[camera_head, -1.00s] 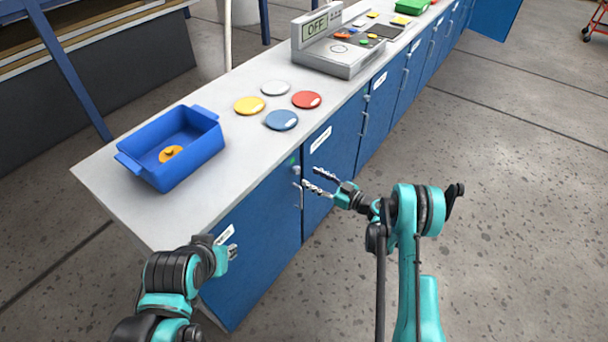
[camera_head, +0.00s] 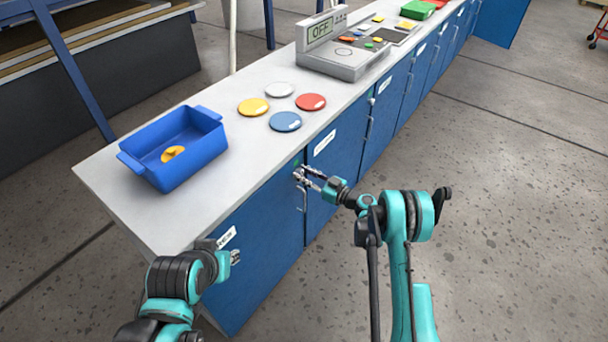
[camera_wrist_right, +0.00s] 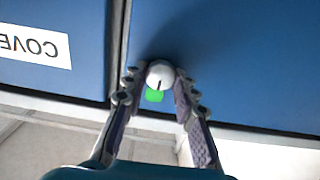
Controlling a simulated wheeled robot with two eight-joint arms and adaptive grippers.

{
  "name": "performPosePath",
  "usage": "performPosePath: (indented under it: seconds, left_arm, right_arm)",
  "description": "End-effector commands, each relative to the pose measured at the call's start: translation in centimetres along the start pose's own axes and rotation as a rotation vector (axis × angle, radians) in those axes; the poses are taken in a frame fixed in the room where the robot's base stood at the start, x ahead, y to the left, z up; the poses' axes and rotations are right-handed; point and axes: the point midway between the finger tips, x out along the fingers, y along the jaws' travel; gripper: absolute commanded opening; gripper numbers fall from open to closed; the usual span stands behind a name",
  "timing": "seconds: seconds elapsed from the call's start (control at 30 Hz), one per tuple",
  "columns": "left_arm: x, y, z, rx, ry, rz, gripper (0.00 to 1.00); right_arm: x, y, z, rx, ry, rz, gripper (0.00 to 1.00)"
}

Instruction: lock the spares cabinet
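The cabinet lock is a pale round knob with a dark slot (camera_wrist_right: 159,75), and a green mark (camera_wrist_right: 154,96) shows beside it in the right wrist view. It sits by the upper right edge of the nearest blue door (camera_head: 262,240) in the head view. That door's label (camera_head: 227,236) is too small to read surely. My right gripper (camera_head: 303,174) is at the knob; in the wrist view its fingers (camera_wrist_right: 159,82) stand on both sides, very close to it, still spread. My left gripper (camera_head: 234,257) is low before the same door; its fingers are hardly visible.
The neighbouring door (camera_head: 336,165) has a label (camera_wrist_right: 30,42) starting "COVE". On the worktop (camera_head: 230,185) stand a blue bin (camera_head: 190,165) with a yellow piece, several coloured discs (camera_head: 285,122) and a device reading OFF (camera_head: 340,60).

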Motion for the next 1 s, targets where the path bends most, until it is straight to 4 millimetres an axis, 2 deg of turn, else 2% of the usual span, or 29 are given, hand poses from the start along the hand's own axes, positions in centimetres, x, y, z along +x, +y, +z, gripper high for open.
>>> performPosePath:
  seconds: [0.27,0.47,1.0]
  left_arm:
    - [0.0,0.0,0.0,0.0,0.0,0.0,0.26]
    - [0.0,0.0,0.01,0.0,0.0,0.0,0.26]
    - [0.01,0.0,0.0,0.0,0.0,0.0,0.26]
  right_arm:
    - [0.0,0.01,0.01,0.032,0.0,0.0,0.0]
    - [0.0,0.05,0.02,0.131,0.0,0.0,0.0]
    - [0.0,0.22,0.09,0.621,0.0,0.0,0.0]
